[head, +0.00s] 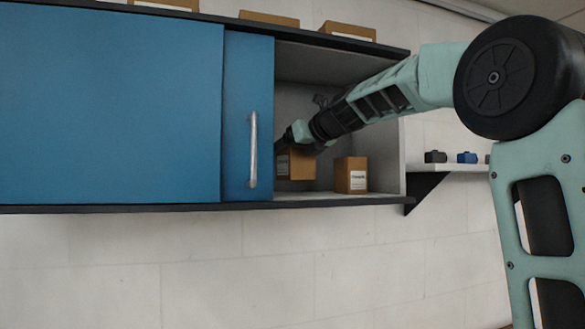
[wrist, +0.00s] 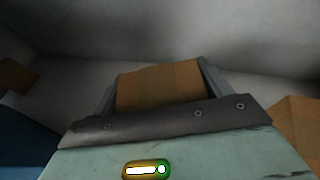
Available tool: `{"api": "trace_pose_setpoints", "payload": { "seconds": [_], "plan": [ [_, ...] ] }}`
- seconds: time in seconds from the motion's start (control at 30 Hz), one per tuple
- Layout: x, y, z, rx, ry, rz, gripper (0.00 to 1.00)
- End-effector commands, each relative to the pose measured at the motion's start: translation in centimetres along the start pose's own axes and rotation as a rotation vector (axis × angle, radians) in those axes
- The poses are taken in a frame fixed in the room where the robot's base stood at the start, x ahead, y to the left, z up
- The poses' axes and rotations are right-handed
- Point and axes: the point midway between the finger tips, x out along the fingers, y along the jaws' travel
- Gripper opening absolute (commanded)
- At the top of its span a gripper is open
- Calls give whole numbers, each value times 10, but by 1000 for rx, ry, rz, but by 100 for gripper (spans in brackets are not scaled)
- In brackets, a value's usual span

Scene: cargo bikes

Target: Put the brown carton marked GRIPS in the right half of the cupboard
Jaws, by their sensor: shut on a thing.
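My gripper (wrist: 158,88) is shut on a brown carton (wrist: 160,84), with a finger on each side of it in the wrist view. In the head view this carton (head: 300,168) is inside the open right half of the cupboard (head: 335,199), just right of the door edge. Part of its pale label shows at its left, too small to read, and my gripper covers its top. I cannot tell whether its underside touches the cupboard floor. The blue sliding doors (head: 110,100) cover the left part, one with an upright handle (head: 253,150).
Another brown carton (head: 351,175) with a white label stands right of the held one; it also shows in the wrist view (wrist: 298,118). A brown thing (wrist: 15,76) is at far left there. Several cartons (head: 347,31) lie on top. A small shelf (head: 450,168) is at right.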

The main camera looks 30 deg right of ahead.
Motion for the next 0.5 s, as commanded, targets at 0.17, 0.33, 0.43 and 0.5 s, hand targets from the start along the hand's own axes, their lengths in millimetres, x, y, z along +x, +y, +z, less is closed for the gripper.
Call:
{"api": "trace_pose_setpoints", "payload": {
  "seconds": [0.17,0.33,0.43,0.5],
  "plan": [
    [9,-1,-26,3,1,-1,48],
    [12,0,-33,1,-1,-2,48],
    [12,0,-33,0,-1,-2,48],
    [12,0,-33,0,-1,-1,48]
  ]
}}
